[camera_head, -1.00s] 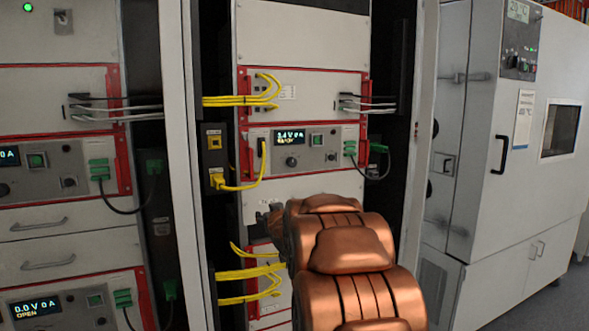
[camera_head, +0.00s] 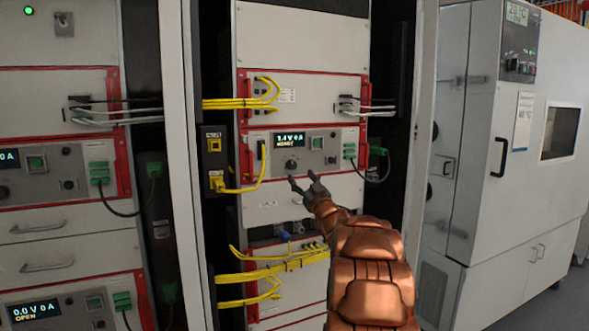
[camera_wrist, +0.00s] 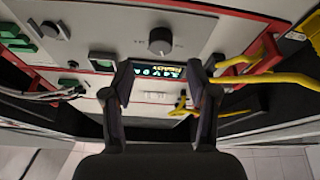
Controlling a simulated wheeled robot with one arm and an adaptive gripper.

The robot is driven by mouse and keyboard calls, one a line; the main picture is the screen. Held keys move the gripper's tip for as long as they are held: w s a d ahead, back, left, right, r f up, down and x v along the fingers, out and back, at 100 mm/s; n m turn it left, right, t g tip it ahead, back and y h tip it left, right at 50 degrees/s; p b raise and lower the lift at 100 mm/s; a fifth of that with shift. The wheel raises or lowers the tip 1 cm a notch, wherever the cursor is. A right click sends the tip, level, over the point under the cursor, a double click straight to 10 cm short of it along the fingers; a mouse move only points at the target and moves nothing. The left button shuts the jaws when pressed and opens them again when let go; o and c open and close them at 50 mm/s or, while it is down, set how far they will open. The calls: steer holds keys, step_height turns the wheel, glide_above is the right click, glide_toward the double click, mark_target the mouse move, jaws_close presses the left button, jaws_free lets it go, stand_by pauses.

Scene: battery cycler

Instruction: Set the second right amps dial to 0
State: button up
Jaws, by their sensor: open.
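The second unit down in the right cabinet has a grey control panel (camera_head: 262,166) with a lit display (camera_head: 290,139). Its top line appears to read 3.4 V 0 A; the second line is too blurred to be sure. A dark dial (camera_head: 292,164) sits below the display, and a second dial (camera_head: 331,158) sits to its right. I cannot read which is for amps. My gripper (camera_head: 301,179) is open and empty just below the first dial, apart from it. The wrist view shows the panel flipped, with the first dial (camera_wrist: 160,41) beyond the fingertips and the display (camera_wrist: 150,71) between them.
Yellow cables (camera_head: 263,165) hang left of the panel. A green plug with a dark cable (camera_head: 378,151) is at right. More yellow cables (camera_head: 270,272) run below my gripper. Red handles (camera_head: 364,147) flank the unit. A left cabinet (camera_head: 60,225) holds similar units.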

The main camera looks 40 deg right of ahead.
mark_target(293, 167)
steer(key=shift+p+x, duration=0.9)
steer(key=shift+x, duration=2.1)
steer(key=shift+a, duration=0.1)
steer(key=shift+c, duration=0.4)
jaws_close()
